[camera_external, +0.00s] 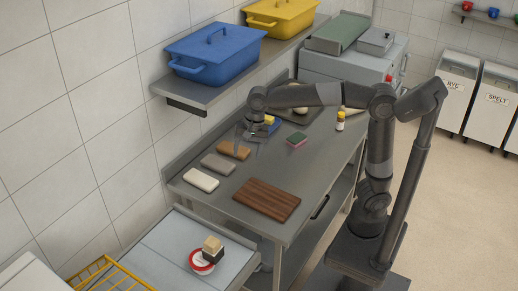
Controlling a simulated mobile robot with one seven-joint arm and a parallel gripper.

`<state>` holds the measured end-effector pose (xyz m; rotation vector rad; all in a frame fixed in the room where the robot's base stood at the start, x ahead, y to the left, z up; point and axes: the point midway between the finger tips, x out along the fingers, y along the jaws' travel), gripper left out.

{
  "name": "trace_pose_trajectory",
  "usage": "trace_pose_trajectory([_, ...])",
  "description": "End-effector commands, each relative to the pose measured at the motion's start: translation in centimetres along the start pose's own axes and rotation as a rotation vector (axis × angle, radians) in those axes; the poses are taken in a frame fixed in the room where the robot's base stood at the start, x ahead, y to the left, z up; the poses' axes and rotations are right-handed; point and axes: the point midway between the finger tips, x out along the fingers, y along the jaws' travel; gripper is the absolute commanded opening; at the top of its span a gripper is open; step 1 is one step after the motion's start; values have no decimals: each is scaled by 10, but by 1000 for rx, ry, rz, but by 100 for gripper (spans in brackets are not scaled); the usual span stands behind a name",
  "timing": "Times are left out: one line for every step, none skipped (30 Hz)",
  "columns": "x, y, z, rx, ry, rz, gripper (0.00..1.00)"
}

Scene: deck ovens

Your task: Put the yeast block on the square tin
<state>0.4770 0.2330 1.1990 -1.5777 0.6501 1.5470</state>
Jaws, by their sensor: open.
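My gripper (250,138) is open and empty, low over the steel worktop near the back wall, just above or beside an orange-brown slab (234,150). A small blue item with a yellow top (271,122) sits close behind it, partly hidden by my arm. A small beige block with a dark lower part (213,247) stands by a red-and-white round tub (201,262) on the lower front counter; it may be the yeast block. A square grey metal box (376,41) stands on the far grey unit; it may be the square tin. I cannot tell either for sure.
A dark wooden board (267,199), a white slab (201,179), a grey slab (218,164), a green-and-pink sponge (297,141) and a yellow-labelled bottle (340,121) lie about the worktop. A shelf with a blue lidded box (213,55) overhangs its back.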

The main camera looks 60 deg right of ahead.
Motion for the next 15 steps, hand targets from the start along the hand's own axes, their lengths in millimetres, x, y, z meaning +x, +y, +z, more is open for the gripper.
trace_pose_trajectory([-9, 20, -17, -47, 5, -24, 62])
trace_pose_trajectory([-12, 31, -25, -85, 11, -37, 62])
trace_pose_trajectory([-16, 47, -35, -135, 21, -53, 62])
trace_pose_trajectory([-18, 58, -42, -175, 31, -65, 62])
trace_pose_trajectory([-20, 70, -48, -214, 41, -75, 62])
trace_pose_trajectory([-22, 85, -56, -265, 57, -89, 62])
trace_pose_trajectory([-24, 97, -61, -306, 70, -97, 62])
trace_pose_trajectory([-24, 109, -66, -345, 85, -106, 62])
trace_pose_trajectory([-25, 125, -71, -397, 106, -114, 62])
trace_pose_trajectory([-25, 137, -75, -438, 124, -120, 62])
trace_pose_trajectory([-25, 149, -78, -477, 143, -124, 62])
trace_pose_trajectory([-24, 165, -82, -530, 169, -128, 62])
trace_pose_trajectory([-23, 177, -84, -570, 189, -128, 62])
trace_pose_trajectory([-21, 188, -87, -609, 210, -128, 62])
trace_pose_trajectory([-18, 204, -89, -662, 238, -124, 62])
